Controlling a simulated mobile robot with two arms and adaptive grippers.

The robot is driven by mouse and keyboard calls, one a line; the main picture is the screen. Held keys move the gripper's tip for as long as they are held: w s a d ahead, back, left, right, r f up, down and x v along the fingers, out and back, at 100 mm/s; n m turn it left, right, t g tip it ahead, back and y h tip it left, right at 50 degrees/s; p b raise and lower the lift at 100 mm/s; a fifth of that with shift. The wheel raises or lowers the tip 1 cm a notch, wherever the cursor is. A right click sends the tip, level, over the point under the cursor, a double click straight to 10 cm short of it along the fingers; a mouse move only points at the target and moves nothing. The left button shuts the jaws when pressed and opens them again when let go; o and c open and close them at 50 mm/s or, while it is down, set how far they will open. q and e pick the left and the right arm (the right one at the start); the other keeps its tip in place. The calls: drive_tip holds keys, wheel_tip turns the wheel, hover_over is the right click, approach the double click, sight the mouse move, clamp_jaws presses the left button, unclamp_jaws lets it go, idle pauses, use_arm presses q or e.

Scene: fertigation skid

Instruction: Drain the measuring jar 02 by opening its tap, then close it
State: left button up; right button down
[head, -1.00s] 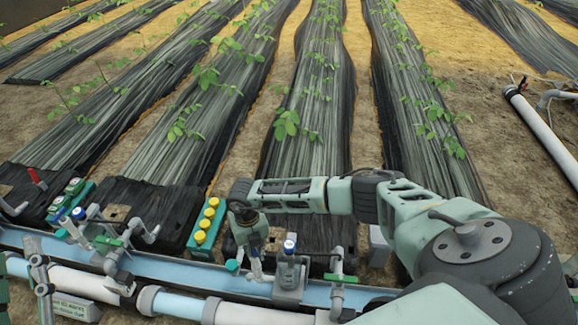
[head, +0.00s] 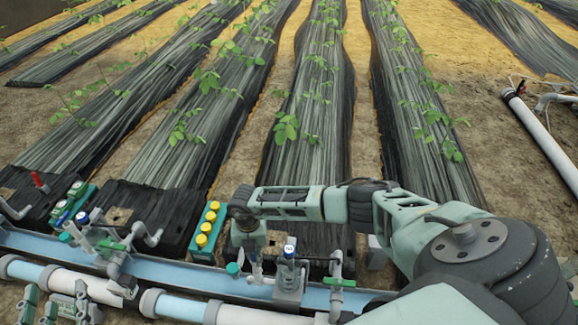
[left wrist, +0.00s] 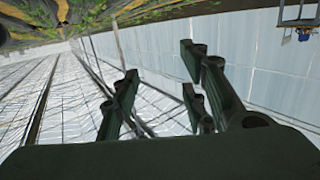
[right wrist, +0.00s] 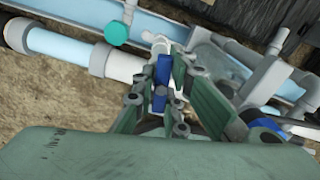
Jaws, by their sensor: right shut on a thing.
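My right gripper (head: 254,264) reaches down beside a blue-topped fitting (head: 289,250) on the blue channel. In the right wrist view its fingers (right wrist: 163,92) are shut on a small blue tap handle (right wrist: 161,72). A teal knob (head: 233,268) is just left of the gripper; it also shows in the right wrist view (right wrist: 117,33). I cannot read any jar number, and the jar's liquid level cannot be told. My left gripper (head: 54,304) is open and empty at the lower left; its spread fingers show in the left wrist view (left wrist: 162,100).
A white and light-blue pipe (head: 180,304) runs along the front. A green-handled valve (head: 339,282) stands right of my right gripper. Another blue-topped fitting (head: 82,217) stands at left. Plant rows fill the background.

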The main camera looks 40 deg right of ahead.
use_arm(q)
drive_tip(key=s+a+f+g+y+p, duration=0.1)
drive_tip(key=s+f+g, duration=0.3)
drive_tip(key=f, duration=0.4)
drive_tip(key=shift+a+g+y+p, duration=0.35)
drive_tip(key=shift+a+g, duration=0.15)
drive_tip(key=shift+a, duration=0.1)
use_arm(e)
drive_tip(key=shift+s+d+m, duration=0.1)
drive_tip(key=shift+d+m, duration=0.1)
drive_tip(key=shift+m, duration=0.55)
drive_tip(key=shift+d+m, duration=0.15)
drive_tip(key=shift+m, duration=0.6)
use_arm(q)
drive_tip(key=shift+f, duration=0.1)
use_arm(e)
drive_tip(key=c, duration=1.7)
unclamp_jaws()
drive_tip(key=shift+a, duration=0.1)
drive_tip(key=shift+c, duration=0.2)
drive_tip(key=shift+a, duration=0.1)
